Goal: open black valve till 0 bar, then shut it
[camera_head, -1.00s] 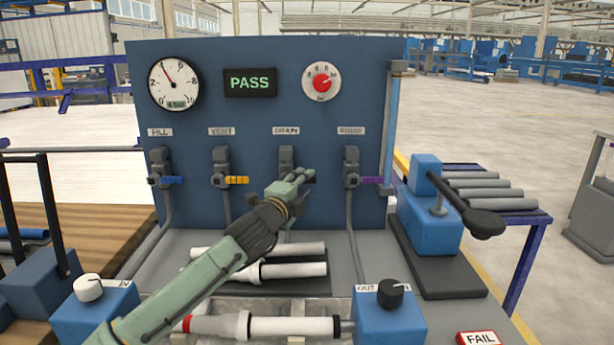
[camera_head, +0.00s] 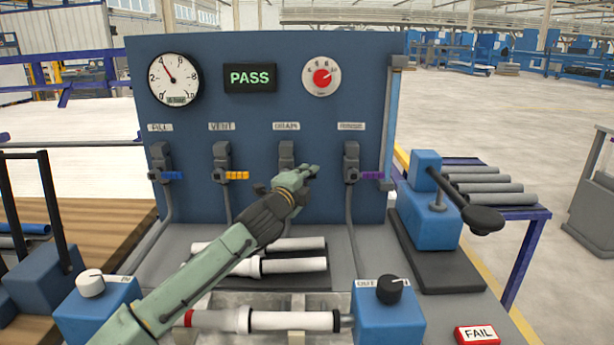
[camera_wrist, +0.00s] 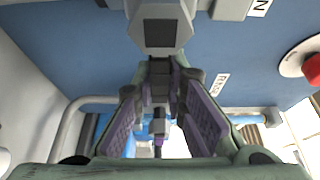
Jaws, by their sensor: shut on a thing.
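The black valve (camera_head: 287,155) is the third on the blue panel, under the DRAIN label. My gripper (camera_head: 312,171) is in front of it and hides its handle in the head view. In the wrist view, the grey valve body (camera_wrist: 160,28) is at the top and the black handle (camera_wrist: 158,82) runs down between the fingers of my gripper (camera_wrist: 157,120). The fingers are shut on this handle. The exact handle angle is hard to tell.
Blue (camera_head: 171,175), yellow (camera_head: 237,175) and purple (camera_head: 372,175) valve handles stick out sideways on the panel, the purple one close to my gripper's right. A green PASS display (camera_head: 250,78) and red dial (camera_head: 321,77) are above. Pipes (camera_head: 292,266) lie below my arm.

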